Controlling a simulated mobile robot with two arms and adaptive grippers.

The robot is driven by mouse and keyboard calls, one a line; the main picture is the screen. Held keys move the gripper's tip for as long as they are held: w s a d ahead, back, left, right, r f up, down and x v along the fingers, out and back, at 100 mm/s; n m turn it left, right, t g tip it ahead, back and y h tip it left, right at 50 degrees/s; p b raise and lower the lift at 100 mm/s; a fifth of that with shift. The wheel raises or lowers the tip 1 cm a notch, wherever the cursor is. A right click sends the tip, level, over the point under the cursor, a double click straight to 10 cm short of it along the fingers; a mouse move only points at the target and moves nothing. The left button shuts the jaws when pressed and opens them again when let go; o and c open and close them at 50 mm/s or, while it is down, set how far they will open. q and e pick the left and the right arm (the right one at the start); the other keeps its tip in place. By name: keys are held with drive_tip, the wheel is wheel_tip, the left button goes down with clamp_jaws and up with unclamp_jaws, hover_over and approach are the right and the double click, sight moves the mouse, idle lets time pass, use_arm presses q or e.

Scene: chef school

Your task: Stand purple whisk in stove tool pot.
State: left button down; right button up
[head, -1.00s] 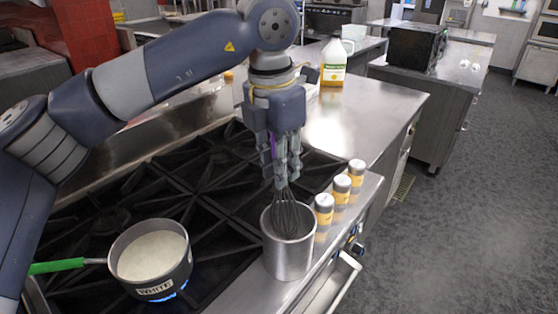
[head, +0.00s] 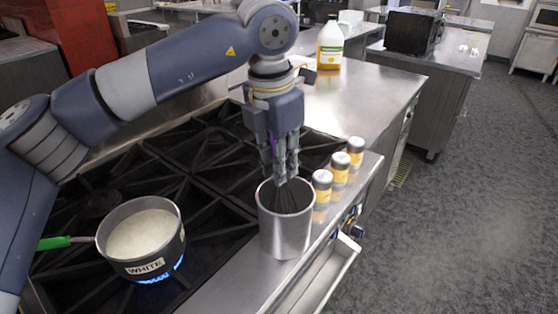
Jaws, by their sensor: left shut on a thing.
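The purple whisk (head: 286,197) hangs head down from my left gripper (head: 281,170). Its dark wires are inside the mouth of the steel tool pot (head: 285,232), mostly hidden by the rim. A bit of purple handle shows between the fingers, which are shut on it just above the pot's opening. I cannot see whether the wires touch the pot's bottom. The pot stands upright on the steel front edge of the stove. My right gripper is not in view.
A saucepan (head: 146,269) marked WHITE, with a green handle, sits over a lit blue flame at left. Several yellow-labelled shakers, such as the nearest one (head: 321,188), stand right of the pot. A yellow jug (head: 329,47) stands on the counter behind.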

use_arm(q)
drive_tip(key=c, duration=1.4)
unclamp_jaws()
